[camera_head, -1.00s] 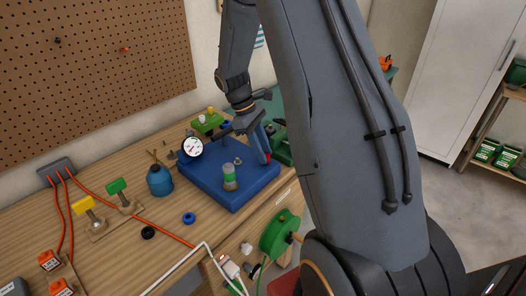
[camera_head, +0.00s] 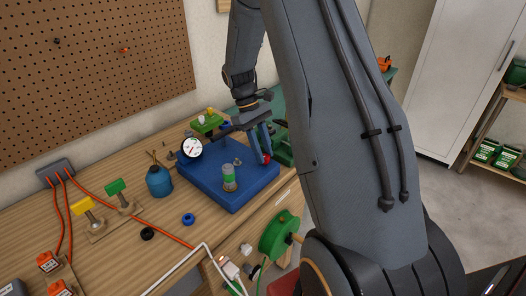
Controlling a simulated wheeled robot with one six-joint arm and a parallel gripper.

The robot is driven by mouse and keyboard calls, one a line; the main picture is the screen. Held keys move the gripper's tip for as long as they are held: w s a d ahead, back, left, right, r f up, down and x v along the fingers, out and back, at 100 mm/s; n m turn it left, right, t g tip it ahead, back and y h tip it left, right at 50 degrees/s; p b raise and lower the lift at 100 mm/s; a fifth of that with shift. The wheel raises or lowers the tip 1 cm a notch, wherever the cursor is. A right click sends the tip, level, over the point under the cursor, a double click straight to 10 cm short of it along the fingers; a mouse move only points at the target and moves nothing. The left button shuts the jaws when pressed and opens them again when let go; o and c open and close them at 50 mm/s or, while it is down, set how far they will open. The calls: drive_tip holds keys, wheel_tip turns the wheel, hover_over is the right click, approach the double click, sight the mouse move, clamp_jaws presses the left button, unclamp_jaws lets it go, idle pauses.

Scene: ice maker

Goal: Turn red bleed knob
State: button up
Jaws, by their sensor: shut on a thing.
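The red bleed knob (camera_head: 267,158) shows as a small red spot at the right rim of the blue tray (camera_head: 222,196) on the workbench. My gripper (camera_head: 265,154) reaches down over the tray's right side, with its blue fingers shut on the red knob. The fingers hide part of the knob, so its turn angle cannot be told. A round white gauge (camera_head: 191,147) stands at the tray's left rear edge.
A blue bottle (camera_head: 159,181) stands left of the tray. Green equipment (camera_head: 283,149) is close on the gripper's right. A green wheel (camera_head: 279,234) is on the bench's front. Orange cables (camera_head: 72,215) and yellow and green handles lie left.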

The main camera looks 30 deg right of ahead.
drive_tip(key=o, duration=1.1)
drive_tip(key=shift+c, duration=0.2)
drive_tip(key=b+v, duration=0.2)
drive_tip(key=v, duration=0.6)
drive_tip(key=shift+f, duration=0.1)
